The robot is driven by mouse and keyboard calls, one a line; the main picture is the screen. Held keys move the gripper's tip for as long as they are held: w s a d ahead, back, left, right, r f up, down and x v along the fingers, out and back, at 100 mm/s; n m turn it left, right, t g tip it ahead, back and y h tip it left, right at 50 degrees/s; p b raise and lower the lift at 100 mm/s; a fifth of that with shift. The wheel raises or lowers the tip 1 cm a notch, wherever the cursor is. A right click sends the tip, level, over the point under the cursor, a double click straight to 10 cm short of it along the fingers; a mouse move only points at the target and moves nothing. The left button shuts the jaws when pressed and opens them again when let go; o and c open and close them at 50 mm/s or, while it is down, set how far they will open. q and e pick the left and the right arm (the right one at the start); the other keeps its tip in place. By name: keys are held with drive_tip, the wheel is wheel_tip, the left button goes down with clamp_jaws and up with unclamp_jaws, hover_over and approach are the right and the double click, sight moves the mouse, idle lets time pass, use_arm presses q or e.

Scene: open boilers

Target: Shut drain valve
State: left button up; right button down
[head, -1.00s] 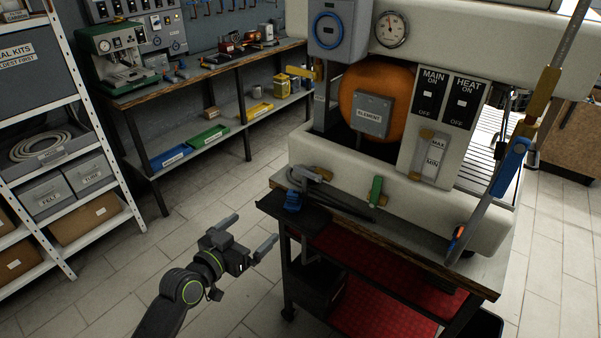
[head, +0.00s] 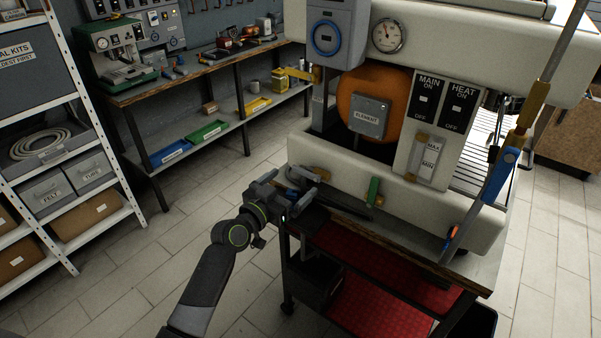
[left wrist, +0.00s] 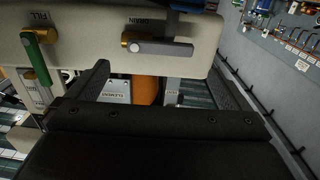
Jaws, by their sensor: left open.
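The drain valve shows in the left wrist view as a grey lever (left wrist: 165,48) on a brass hub (left wrist: 130,40), beside the DRAIN label on the cream boiler body (left wrist: 80,30). The lever lies along the body there. In the head view the valve's brass part (head: 322,173) shows low on the boiler's left front, partly hidden by my gripper. My left gripper (head: 288,191) is open and empty, close in front of the drain valve. In the wrist view its two fingers stand wide apart, with the lever beyond them; contact cannot be told. My right gripper is not in view.
A green fill valve handle (head: 373,191) is to the right of the drain valve. A long lever with a blue part (head: 502,172) stands at the boiler's right. The boiler is on a cart with red shelves (head: 350,255). Shelving (head: 90,170) is at left; the floor between is clear.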

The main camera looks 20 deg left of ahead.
sight(305, 173)
use_arm(q)
drive_tip(key=shift+x, duration=2.45)
drive_tip(key=c, duration=1.3)
drive_tip(key=shift+m+b, duration=0.6)
drive_tip(key=shift+b, duration=0.15)
drive_tip(key=m+b, duration=0.3)
drive_tip(key=b, duration=0.1)
drive_tip(key=d+r+m+b, duration=0.1)
drive_tip(key=m+b, duration=0.3)
drive_tip(key=s+d+r+m+b, duration=0.1)
drive_tip(key=m+b, duration=0.3)
drive_tip(key=b, duration=0.1)
drive_tip(key=shift+d, duration=0.2)
drive_tip(key=m+b, duration=0.2)
drive_tip(key=d+m+b, duration=0.1)
drive_tip(key=m+b, duration=0.1)
drive_tip(key=m, duration=0.1)
drive_tip(key=shift+s+d+r, duration=0.15)
drive_tip(key=shift+s+d, duration=0.05)
drive_tip(key=shift+m, duration=0.4)
